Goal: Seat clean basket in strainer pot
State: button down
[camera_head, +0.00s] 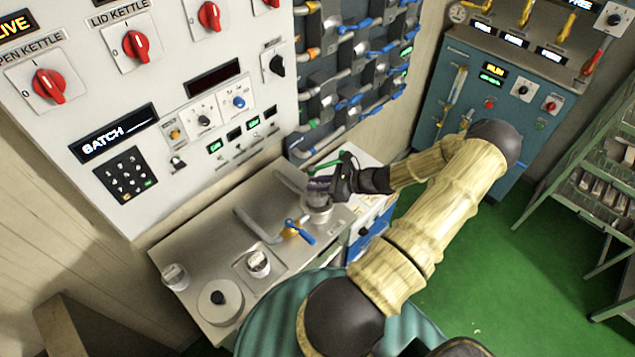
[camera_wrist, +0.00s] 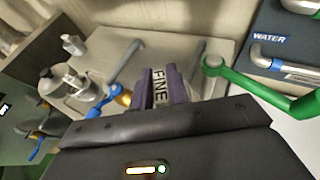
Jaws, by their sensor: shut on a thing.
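My gripper (camera_head: 322,187) is over the far right part of the steel counter in the head view. In the wrist view its purple fingers (camera_wrist: 160,84) are closed on either side of a pale piece marked FINE (camera_wrist: 160,92), which I take to be the basket. Most of the basket is hidden by the fingers and the wrist. A round steel pot (camera_head: 318,214) is directly below my gripper in the head view, apparently the strainer pot. I cannot tell whether the basket is inside it or just above.
A blue-handled valve (camera_head: 300,232) is close to the pot. A green-handled lever (camera_head: 325,168) is behind my gripper. The control panel (camera_head: 150,100) rises behind.

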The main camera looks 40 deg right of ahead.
aim_at(317, 194)
jog(key=shift+a+f+b, duration=0.1)
jog(key=shift+f+b, duration=0.2)
jog(key=shift+f, duration=0.35)
jog(key=shift+f+b, duration=0.3)
jog(key=shift+f, duration=0.1)
jog(key=shift+f+b, duration=0.35)
jog(key=shift+f, duration=0.35)
jog(key=shift+f, duration=0.1)
dwell(0.3)
jog(key=shift+s, duration=0.1)
jog(key=shift+w+f+b, duration=0.2)
jog(key=shift+f+b, duration=0.15)
jog(key=shift+f, duration=0.35)
dwell(0.5)
jog(key=shift+s, duration=0.1)
dwell(0.6)
jog(key=shift+f, duration=0.65)
dwell(1.1)
dwell(0.3)
